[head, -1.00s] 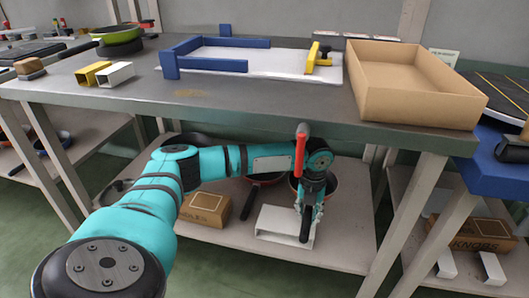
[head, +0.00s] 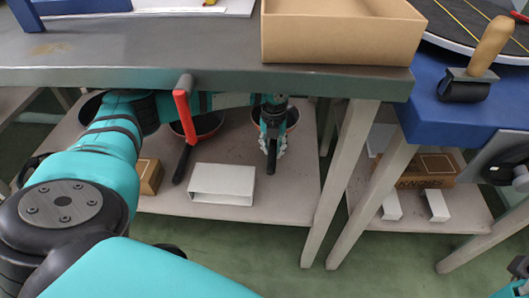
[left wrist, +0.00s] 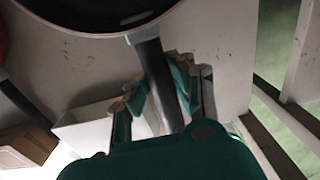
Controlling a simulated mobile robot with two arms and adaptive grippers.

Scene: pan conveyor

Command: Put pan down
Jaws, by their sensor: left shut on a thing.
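My left gripper (head: 272,140) is shut on the black handle of a pan (head: 291,117) over the lower shelf under the workbench. In the left wrist view the pan's dark bowl (left wrist: 90,14) is cut off at the top. Its handle (left wrist: 158,85) runs down between the fingers of my left gripper (left wrist: 165,95). I cannot tell whether the pan touches the shelf (head: 285,205). A second pan (head: 206,124), with a black handle, lies on the shelf to the left.
A white rectangular tube (head: 222,184) and a cardboard box (head: 149,176) lie on the shelf left of the gripper. A red lever (head: 182,107) hangs at the workbench edge. An open carton (head: 345,45) stands above. A table leg (head: 340,180) bounds the right side.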

